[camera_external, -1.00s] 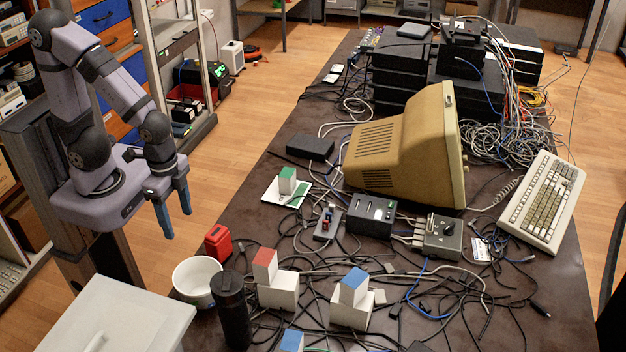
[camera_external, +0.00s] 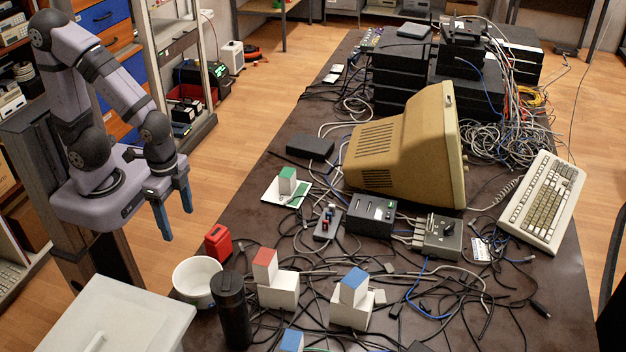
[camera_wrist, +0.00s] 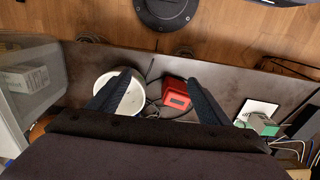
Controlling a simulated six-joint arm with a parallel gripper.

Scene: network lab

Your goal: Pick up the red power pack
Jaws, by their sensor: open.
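The red power pack (camera_external: 218,242) stands on the dark table near its left edge, just behind the white bowl (camera_external: 198,281). My gripper (camera_external: 176,224) is open and empty, with two blue fingers pointing down. It hangs to the left of the power pack, above it and apart from it. In the wrist view the red power pack (camera_wrist: 175,97) shows between my open fingers (camera_wrist: 158,85), nearer the right one. The bowl (camera_wrist: 121,98) shows partly behind the left finger there.
A black cylinder (camera_external: 231,310) and a white block with a red-topped block (camera_external: 265,265) stand close to the power pack. A white lidded box (camera_external: 130,318) is at the front left. Cables (camera_external: 330,272) cover much of the table. A beige monitor (camera_external: 400,150) stands farther back.

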